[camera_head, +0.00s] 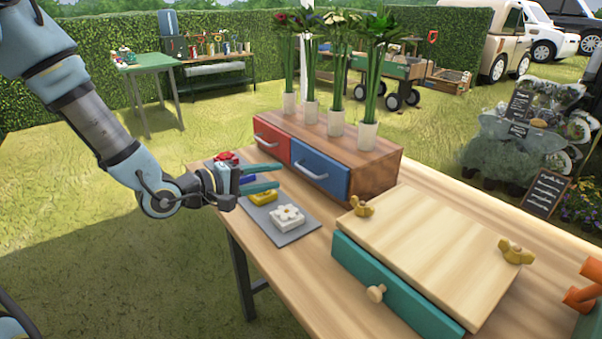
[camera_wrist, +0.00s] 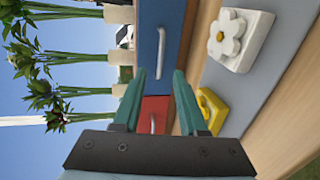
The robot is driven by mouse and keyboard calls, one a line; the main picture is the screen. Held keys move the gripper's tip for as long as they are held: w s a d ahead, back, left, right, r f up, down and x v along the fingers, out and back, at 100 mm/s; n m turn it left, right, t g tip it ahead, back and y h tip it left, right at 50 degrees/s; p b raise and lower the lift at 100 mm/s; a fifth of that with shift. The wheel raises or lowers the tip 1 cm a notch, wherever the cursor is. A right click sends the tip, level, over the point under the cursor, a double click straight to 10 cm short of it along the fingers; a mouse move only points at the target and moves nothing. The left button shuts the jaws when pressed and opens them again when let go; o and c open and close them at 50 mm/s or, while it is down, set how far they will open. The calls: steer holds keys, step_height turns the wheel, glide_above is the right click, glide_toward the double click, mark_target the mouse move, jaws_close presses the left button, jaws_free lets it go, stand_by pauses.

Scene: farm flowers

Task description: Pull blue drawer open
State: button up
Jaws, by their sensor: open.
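The blue drawer (camera_head: 320,172) sits in the right half of a wooden chest (camera_head: 376,176) and looks shut. It has a pale metal bar handle (camera_head: 308,169). In the wrist view the blue drawer (camera_wrist: 161,30) stands ahead, with its handle (camera_wrist: 160,50) beyond my fingertips. My gripper (camera_head: 281,175) is open and empty, in front of the chest and to the left of the blue drawer's handle. In the wrist view its two green fingers (camera_wrist: 156,84) point towards the drawer fronts, with a gap between them. The fingers do not appear to touch the handle.
A red drawer (camera_head: 271,140) is left of the blue one. Several flower vases (camera_head: 367,135) stand on the chest. A grey mat (camera_head: 302,231) with a white flower block (camera_head: 287,217) and a yellow block (camera_head: 263,198) lies below. A green-drawer box (camera_head: 390,290) stands at the right.

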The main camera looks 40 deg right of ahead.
mark_target(305, 171)
steer(key=p+x, duration=0.1)
steer(key=x, duration=0.7)
steer(key=shift+d+f, duration=0.1)
steer(key=shift+f, duration=0.05)
jaws_close()
stand_by(1.1)
